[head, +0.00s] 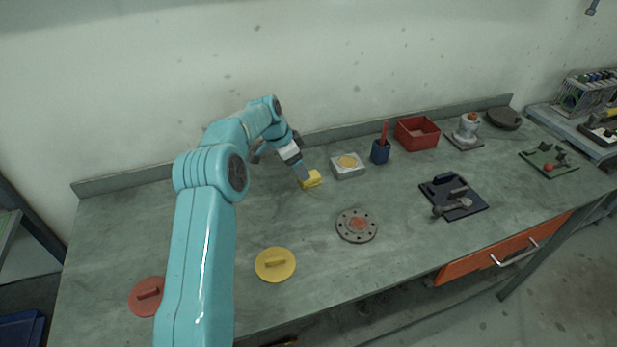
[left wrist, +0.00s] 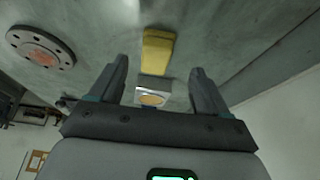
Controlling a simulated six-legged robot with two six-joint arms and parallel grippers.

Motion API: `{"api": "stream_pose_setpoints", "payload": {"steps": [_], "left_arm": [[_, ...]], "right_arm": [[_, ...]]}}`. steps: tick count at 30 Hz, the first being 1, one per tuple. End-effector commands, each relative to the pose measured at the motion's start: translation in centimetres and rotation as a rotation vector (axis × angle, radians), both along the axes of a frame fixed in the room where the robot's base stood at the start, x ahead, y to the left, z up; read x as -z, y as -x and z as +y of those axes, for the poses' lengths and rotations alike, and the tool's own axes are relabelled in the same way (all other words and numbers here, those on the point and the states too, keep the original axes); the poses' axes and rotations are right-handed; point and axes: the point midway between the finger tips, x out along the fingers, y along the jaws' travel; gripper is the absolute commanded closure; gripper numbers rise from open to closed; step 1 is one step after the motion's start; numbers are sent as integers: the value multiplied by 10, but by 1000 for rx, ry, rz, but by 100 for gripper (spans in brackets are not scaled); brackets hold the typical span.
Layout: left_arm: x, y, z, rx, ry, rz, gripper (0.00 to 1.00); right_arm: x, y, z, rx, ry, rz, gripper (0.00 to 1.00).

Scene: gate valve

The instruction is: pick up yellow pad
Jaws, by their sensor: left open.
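The yellow pad (head: 313,180) is a small yellow block lying on the grey-green bench near the back. In the left wrist view the yellow pad (left wrist: 157,48) shows ahead, in line with the gap between the fingers. My left gripper (head: 303,177) is at the pad in the head view and hides part of its left side. In the left wrist view the left gripper (left wrist: 159,67) is open, with a finger on each side and nothing held. I cannot tell whether a finger touches the pad. My right gripper is in neither view.
A light box with a yellow round top (head: 348,165) stands right behind the pad. A bolted flange (head: 357,225) and a yellow disc with a handle (head: 275,264) lie nearer the front. A blue cup (head: 380,152) and red bin (head: 417,133) stand further right.

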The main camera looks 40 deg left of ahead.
Motion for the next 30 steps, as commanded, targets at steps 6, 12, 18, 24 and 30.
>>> {"api": "stream_pose_setpoints", "payload": {"steps": [6,12,18,24,30], "left_arm": [[21,-11,-12,3,3,5,23],[46,-21,-15,1,2,2,23],[49,-23,-15,0,1,0,23],[49,-22,-15,0,0,1,72],[49,-22,-15,0,0,1,83]], "right_arm": [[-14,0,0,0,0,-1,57],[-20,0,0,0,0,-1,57],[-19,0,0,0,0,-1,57],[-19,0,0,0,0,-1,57],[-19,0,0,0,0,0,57]]}}
